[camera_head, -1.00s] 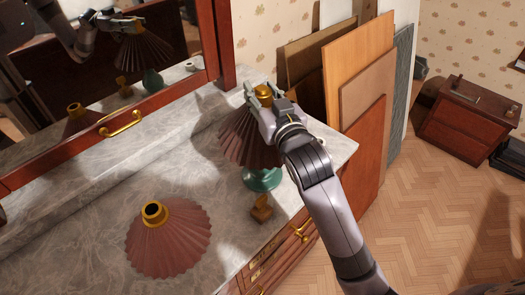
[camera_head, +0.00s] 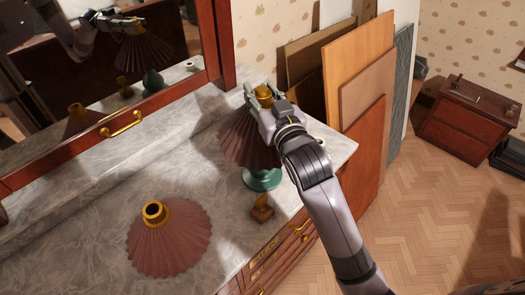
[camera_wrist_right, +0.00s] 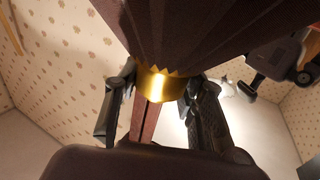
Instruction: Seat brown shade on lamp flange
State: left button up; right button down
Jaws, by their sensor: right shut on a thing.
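A brown pleated shade (camera_head: 245,138) is in my right gripper (camera_head: 262,95), which is shut on its brass collar. The collar (camera_wrist_right: 160,84) shows between the two fingers in the right wrist view. The shade is over a green lamp base (camera_head: 262,180), whose foot stands on the marble top. The shade hides the lamp's upper part and flange, so I cannot tell whether they touch. A second brown pleated shade (camera_head: 170,243) with a brass collar sits on the marble at the lower left. My left gripper is not in view.
A small brass-and-wood object (camera_head: 262,208) stands on the marble (camera_head: 80,225) in front of the lamp base. A mirror (camera_head: 50,115) stands behind. Boards (camera_head: 355,100) lean on the wall to the right. The marble's left part is clear.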

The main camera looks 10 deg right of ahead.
aim_at(266, 102)
jog(key=shift+f, duration=0.45)
dwell(0.6)
jog(key=shift+f, duration=0.1)
dwell(0.6)
jog(key=c, duration=1.2)
grip_release()
jog(key=shift+s+p, duration=0.35)
jog(key=shift+s+d+p, duration=0.25)
jog(key=shift+s+p, duration=0.2)
jog(key=shift+s, duration=0.8)
jog(key=shift+s, duration=0.2)
jog(key=shift+o, duration=0.5)
jog(key=o, duration=0.5)
